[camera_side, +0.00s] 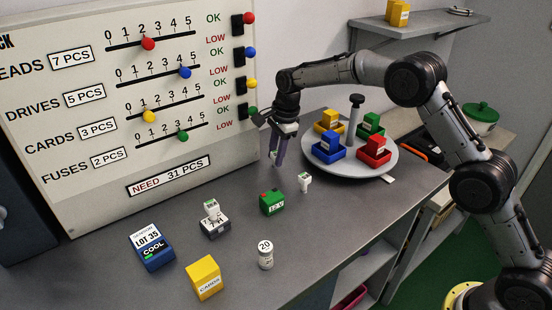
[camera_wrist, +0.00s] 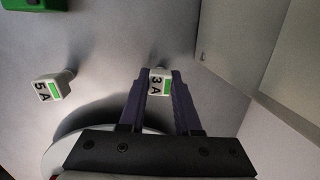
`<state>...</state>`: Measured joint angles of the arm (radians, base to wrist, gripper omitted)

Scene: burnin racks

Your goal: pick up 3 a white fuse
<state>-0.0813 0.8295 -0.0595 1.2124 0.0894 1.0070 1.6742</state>
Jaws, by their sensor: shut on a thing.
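The 3 A white fuse (camera_wrist: 159,83), with a green stripe on its label, sits between the two dark finger pads in the wrist view. My gripper (camera_side: 278,158) is shut on it, pointing down near the board's right end in the side view. The fuse is mostly hidden by the fingers there, and I cannot tell whether it touches the table. A second white fuse, marked 5 A (camera_wrist: 53,86), stands apart to the left in the wrist view. It also shows in the side view (camera_side: 305,182), upright on the table.
A round grey tray (camera_side: 345,172) with several coloured bins and a post stands right of my gripper. A green block (camera_side: 272,203), a grey block (camera_side: 215,230) with a white piece on top, a blue box (camera_side: 154,247), a yellow box (camera_side: 205,278) and a white cylinder (camera_side: 265,255) stand in front.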

